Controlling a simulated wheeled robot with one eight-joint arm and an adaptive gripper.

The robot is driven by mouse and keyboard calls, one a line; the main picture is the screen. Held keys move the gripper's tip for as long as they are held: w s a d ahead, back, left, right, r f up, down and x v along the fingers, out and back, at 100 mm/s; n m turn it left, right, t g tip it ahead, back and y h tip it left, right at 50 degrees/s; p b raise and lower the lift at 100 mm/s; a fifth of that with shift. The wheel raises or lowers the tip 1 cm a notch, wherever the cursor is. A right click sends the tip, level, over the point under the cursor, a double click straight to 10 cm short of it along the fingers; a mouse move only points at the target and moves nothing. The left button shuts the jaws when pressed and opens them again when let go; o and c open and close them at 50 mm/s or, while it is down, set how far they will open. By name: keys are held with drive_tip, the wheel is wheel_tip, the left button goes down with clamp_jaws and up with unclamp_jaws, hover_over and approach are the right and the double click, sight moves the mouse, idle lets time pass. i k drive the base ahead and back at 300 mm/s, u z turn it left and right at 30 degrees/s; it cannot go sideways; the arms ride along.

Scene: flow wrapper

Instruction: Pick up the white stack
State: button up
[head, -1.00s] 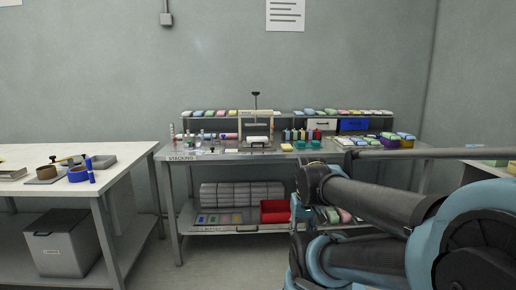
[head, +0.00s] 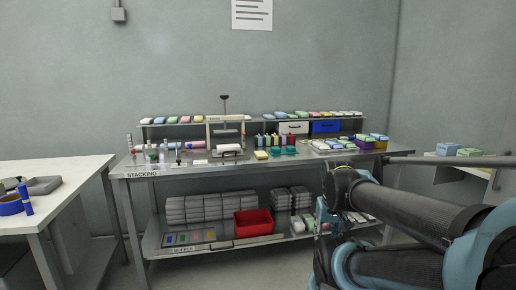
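The table labelled STACKING (head: 141,174) stands ahead against the wall. Small pastel stacks lie in a row on its upper shelf (head: 212,122), on both sides of a frame-like press (head: 224,130). More pale stacks (head: 333,146) lie on the right part of its top. At this distance I cannot single out one white stack for certain. My arm (head: 400,213) is folded across the lower right and hides part of the lower shelf. My gripper cannot be made out.
A white-topped bench (head: 55,172) with blue tape (head: 11,207) stands at the left. A red bin (head: 253,222) and grey stacks (head: 205,207) are on the lower shelf. White and blue drawers (head: 325,126) sit under the upper shelf. A side table (head: 455,163) is at the right.

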sight(221, 148)
drive_tip(key=z, duration=0.05)
drive_tip(key=i, duration=1.45)
drive_tip(key=u, duration=0.6)
